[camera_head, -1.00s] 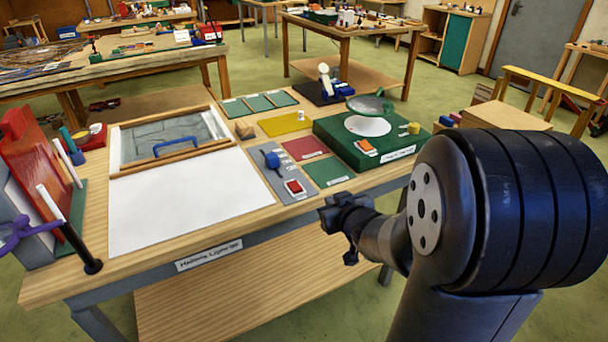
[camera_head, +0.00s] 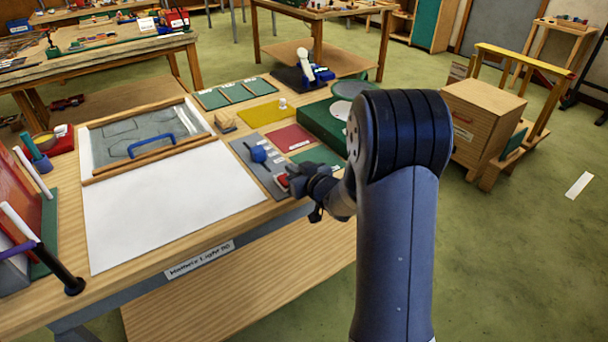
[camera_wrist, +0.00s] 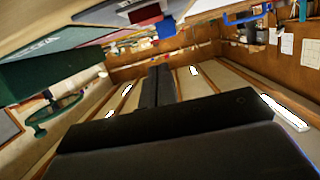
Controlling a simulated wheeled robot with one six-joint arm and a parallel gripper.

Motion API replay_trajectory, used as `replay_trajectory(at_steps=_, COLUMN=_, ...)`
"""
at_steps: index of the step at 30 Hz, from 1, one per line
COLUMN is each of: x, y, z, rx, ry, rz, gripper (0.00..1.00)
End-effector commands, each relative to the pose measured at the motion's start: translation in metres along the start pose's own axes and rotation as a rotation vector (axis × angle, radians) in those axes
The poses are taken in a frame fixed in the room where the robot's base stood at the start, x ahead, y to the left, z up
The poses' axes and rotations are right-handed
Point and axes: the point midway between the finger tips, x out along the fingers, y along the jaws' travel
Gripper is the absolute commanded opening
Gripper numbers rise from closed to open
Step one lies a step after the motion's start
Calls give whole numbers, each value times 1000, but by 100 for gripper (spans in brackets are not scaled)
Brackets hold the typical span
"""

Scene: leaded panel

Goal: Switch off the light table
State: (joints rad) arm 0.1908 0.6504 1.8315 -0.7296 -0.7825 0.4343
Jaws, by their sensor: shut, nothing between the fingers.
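The workbench holds a flat white panel (camera_head: 170,215), with a leaded pane in a wooden frame (camera_head: 145,138) behind it. I cannot tell whether either is lit. To their right is a grey control plate (camera_head: 245,152) with a blue knob (camera_head: 258,154) and a red switch (camera_head: 282,180). My gripper (camera_head: 296,184) is shut and empty, just right of the red switch and partly over the plate's near end. Whether it touches the switch cannot be told. In the wrist view its dark closed fingers (camera_wrist: 158,85) point ahead, with nothing between them.
A green box (camera_head: 322,125) stands behind my gripper, partly hidden by my arm; it also shows in the wrist view (camera_wrist: 45,75). Coloured sheets (camera_head: 288,137) lie beside the plate. Open floor lies to the right.

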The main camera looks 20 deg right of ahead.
Motion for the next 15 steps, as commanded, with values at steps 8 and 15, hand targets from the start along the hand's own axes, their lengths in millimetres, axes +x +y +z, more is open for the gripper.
replay_trajectory(at_steps=8, x=12, y=0, z=31, rx=2, ry=-3, rz=0, gripper=0)
replay_trajectory(at_steps=15, x=14, y=0, z=39, rx=-1, ry=-1, rz=0, gripper=0)
